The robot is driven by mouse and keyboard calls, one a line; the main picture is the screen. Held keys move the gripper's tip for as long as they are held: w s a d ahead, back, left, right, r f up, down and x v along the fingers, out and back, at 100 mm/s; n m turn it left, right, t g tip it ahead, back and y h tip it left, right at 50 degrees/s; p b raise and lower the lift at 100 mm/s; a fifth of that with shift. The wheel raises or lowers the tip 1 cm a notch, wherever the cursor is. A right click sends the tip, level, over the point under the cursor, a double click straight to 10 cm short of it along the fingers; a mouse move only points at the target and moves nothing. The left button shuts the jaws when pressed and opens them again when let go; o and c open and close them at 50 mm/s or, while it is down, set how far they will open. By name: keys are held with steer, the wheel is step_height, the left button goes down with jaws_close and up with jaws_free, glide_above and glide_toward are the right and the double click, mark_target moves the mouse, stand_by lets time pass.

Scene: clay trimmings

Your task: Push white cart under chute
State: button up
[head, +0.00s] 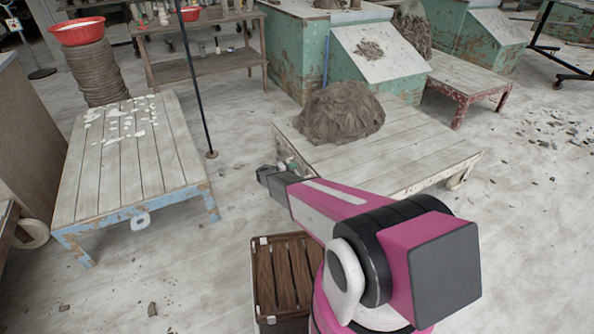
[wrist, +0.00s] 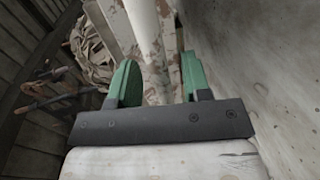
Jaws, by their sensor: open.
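The white cart (head: 430,160) is a low plank-topped cart with pale, worn paint, right of centre in the head view. A mound of grey clay (head: 342,112) lies on it. Behind it, a green cabinet-like unit has a sloping pale face (head: 378,46), which may be the chute; I cannot be sure. My gripper (head: 272,172) is at the cart's near left corner. In the wrist view my gripper (wrist: 158,75) is open, its green fingers apart. A chipped whitish bar (wrist: 143,28) shows beyond and between them; I cannot tell whether they touch it.
A blue-framed plank cart (head: 130,170) with white scraps stands at left. A thin dark pole (head: 197,75) rises between the carts. A red-framed cart (head: 470,75) stands behind the white cart at right. Clay crumbs (head: 560,125) litter the right floor.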

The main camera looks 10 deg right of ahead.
steer(key=shift+x, duration=1.45)
jaws_close()
steer(key=r+x, duration=0.3)
steer(key=x, duration=1.2)
steer(key=d+r+x, duration=0.1)
steer(key=r+x, duration=0.2)
steer(key=x, duration=1.3)
steer(key=d+r+x, duration=0.1)
steer(key=r+x, duration=0.2)
steer(key=x, duration=1.2)
steer(key=shift+w+d+r, duration=0.25)
steer(key=shift+w+r, duration=0.15)
jaws_free()
steer(key=shift+d, duration=0.15)
steer(key=v, duration=1.1)
